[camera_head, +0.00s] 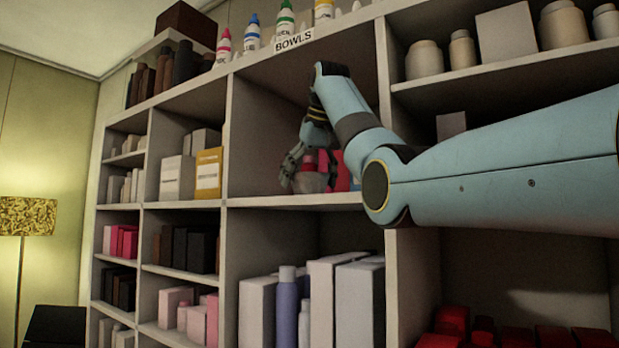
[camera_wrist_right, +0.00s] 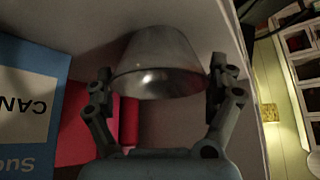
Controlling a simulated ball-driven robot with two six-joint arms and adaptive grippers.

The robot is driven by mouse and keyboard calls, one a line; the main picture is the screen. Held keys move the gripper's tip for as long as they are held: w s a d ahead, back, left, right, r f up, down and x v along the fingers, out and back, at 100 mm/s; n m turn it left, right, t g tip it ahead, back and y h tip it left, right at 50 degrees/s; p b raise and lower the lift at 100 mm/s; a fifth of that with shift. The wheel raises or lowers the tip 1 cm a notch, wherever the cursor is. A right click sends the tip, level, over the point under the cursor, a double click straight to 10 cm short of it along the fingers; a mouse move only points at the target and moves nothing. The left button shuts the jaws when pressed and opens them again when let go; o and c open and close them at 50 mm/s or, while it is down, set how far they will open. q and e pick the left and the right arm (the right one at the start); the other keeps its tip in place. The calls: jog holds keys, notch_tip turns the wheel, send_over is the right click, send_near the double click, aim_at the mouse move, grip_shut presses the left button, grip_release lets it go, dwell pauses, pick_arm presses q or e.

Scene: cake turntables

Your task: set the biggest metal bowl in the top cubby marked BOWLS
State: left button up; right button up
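The metal bowl (camera_wrist_right: 160,62) is between the two fingers of my right gripper (camera_wrist_right: 161,88) in the right wrist view, which looks upside down. The fingers meet its rim on both sides. In the head view, my right gripper (camera_head: 297,166) reaches into the top cubby (camera_head: 262,130) under the BOWLS label (camera_head: 294,41). The bowl (camera_head: 309,183) is low in that cubby, at or just above its floor; I cannot tell if it bears on it. My forearm hides the cubby's right part. My left gripper is not in view.
A blue box (camera_wrist_right: 28,110) with a white label and red items (camera_wrist_right: 75,130) are close beside the bowl in the cubby. The cubby's left part is clear. Bottles (camera_head: 285,20) stand on top of the shelf. A divider (camera_head: 386,70) bounds the cubby on the right.

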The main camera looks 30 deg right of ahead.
jog(key=shift+o, duration=0.5)
jog(key=shift+r, duration=0.25)
jog(key=b+v, duration=0.6)
jog(key=b, duration=0.1)
jog(key=shift+s+r, duration=0.1)
jog(key=shift+s+a+r, duration=0.1)
jog(key=shift+s+r, duration=0.2)
jog(key=shift+r, duration=0.15)
jog(key=shift+w, duration=0.1)
jog(key=shift+f, duration=0.15)
